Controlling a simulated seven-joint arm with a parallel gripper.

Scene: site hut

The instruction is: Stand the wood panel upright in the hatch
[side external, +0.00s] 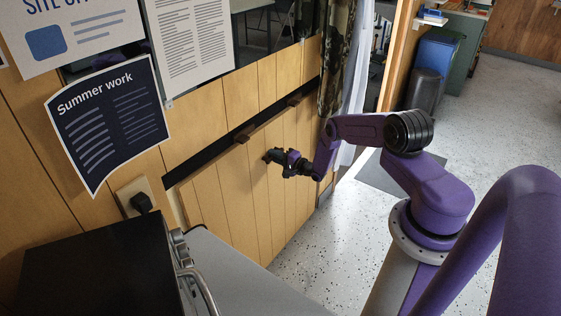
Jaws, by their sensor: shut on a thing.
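The wood panel (232,190) is a wide sheet of light vertical boards, at the wall in the middle of the side external view. It stands nearly upright at the hatch (220,143), whose dark opening shows as a long strip above the panel's top edge. The panel seems to lean slightly out at the top; I cannot tell how deep its lower edge sits. My gripper (271,157) is at the panel's front face, shut on a small dark grip there. The gripper hides most of this grip. The panel's bottom left is hidden behind the grey counter.
A grey counter (235,275) with a black appliance (95,270) stands at front left. A camouflage curtain (336,55) hangs right of the hatch. Speckled floor (310,245) is clear before the panel.

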